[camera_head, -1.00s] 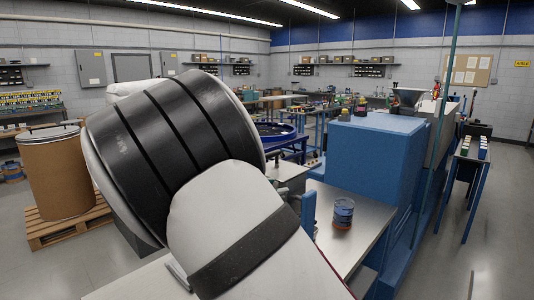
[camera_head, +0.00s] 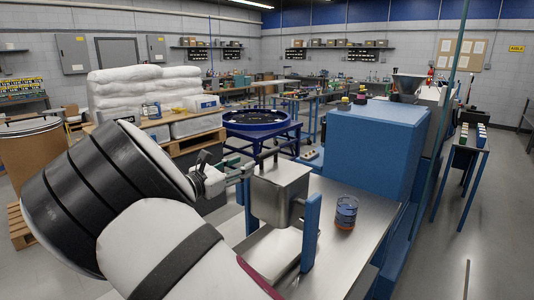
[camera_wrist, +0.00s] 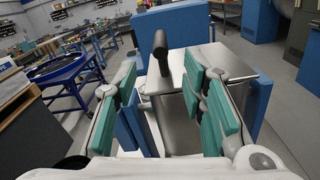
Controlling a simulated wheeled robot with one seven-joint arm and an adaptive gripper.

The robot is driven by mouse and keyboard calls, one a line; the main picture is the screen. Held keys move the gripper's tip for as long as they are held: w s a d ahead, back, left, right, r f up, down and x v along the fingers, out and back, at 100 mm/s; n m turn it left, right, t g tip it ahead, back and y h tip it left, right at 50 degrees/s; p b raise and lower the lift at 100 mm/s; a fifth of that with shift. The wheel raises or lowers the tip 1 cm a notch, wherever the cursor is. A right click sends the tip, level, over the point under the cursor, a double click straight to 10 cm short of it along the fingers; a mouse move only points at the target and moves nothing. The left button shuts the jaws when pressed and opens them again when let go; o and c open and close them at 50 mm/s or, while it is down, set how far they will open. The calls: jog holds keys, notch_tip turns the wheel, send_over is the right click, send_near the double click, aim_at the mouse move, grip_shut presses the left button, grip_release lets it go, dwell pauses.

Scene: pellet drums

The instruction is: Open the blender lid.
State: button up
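The blender is a steel box (camera_head: 277,205) held between blue posts on a steel bench. Its flat steel lid (camera_head: 284,171) appears closed, with a dark bar handle (camera_head: 270,151) on top. In the wrist view the handle (camera_wrist: 160,46) points toward me, and the lid (camera_wrist: 210,60) lies behind and right of it. My gripper (camera_head: 243,171) is just left of the blender at about lid height. In the wrist view its teal fingers are wide apart, with the handle showing in the gap between them and nothing gripped. Contact with the blender cannot be told.
A round blue tub (camera_head: 262,122) on a stand and stacked white sacks (camera_head: 145,90) are farther back.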

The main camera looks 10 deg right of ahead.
aim_at(263, 156)
jog(key=p+x, duration=0.1)
jog(key=x, duration=1.1)
jog(key=shift+c, duration=0.3)
grip_shut()
